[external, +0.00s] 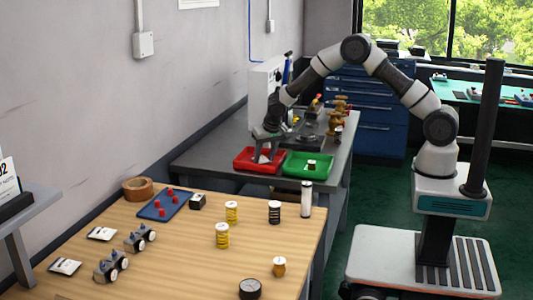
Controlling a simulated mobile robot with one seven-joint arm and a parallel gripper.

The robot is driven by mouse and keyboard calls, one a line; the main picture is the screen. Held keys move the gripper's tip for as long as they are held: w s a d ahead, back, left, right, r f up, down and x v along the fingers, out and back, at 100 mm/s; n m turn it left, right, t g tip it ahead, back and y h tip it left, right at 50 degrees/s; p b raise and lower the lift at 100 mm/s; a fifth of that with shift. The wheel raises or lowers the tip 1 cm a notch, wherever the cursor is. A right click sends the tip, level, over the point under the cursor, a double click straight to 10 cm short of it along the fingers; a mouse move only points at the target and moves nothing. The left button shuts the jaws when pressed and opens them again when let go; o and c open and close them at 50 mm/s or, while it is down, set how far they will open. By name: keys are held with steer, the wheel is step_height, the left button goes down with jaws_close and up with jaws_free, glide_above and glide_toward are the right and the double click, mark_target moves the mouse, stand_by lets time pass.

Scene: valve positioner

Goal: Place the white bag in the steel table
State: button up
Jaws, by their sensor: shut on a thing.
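My gripper (266,150) points down over the red tray (243,165) on the grey steel table (205,160). It is shut on a small white thing that looks like a white bag (264,157). The fingers partly hide it, and I cannot tell whether it touches the tray floor. Two similar white packets lie on the wooden table, one (102,233) farther back and one (64,267) nearer.
A green tray (307,164) with a small part in it stands right of the red tray. Brass valve fittings (340,105) and a white machine (264,85) stand behind. The wooden table (180,260) holds springs, a blue tray (164,206) and gauges. Bare steel shows left of the red tray.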

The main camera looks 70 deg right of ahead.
steer(key=shift+f, duration=0.15)
steer(key=o, duration=1)
steer(key=shift+o, duration=0.2)
